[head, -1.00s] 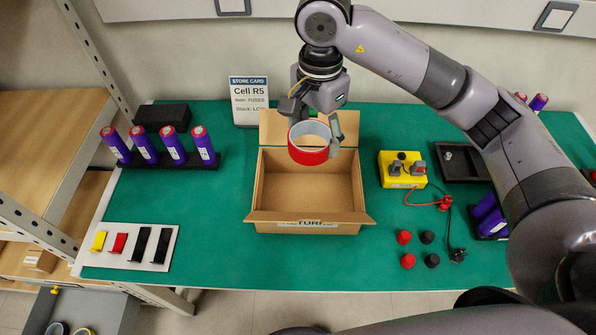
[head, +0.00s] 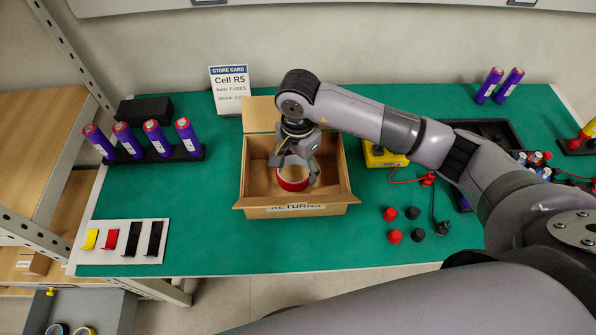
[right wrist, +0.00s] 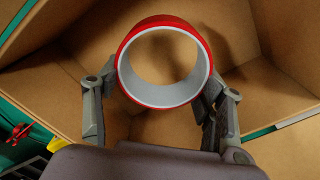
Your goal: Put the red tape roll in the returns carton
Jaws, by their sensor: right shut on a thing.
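The red tape roll (head: 292,179) is between the fingers of my right gripper (head: 294,178), which is shut on it. The roll and the fingertips are inside the open returns carton (head: 300,200), between its walls. In the right wrist view the red tape roll (right wrist: 126,68) shows its pale inner core, with a finger of my right gripper (right wrist: 160,100) on either side. Cardboard walls (right wrist: 265,95) surround it there. Whether the roll touches the carton floor I cannot tell. My left gripper is not in view.
A yellow control box (head: 378,158) stands right of the carton, partly behind my right arm. Red and black caps (head: 393,236) lie at front right. Purple cylinders (head: 155,136) stand in a black rack at left.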

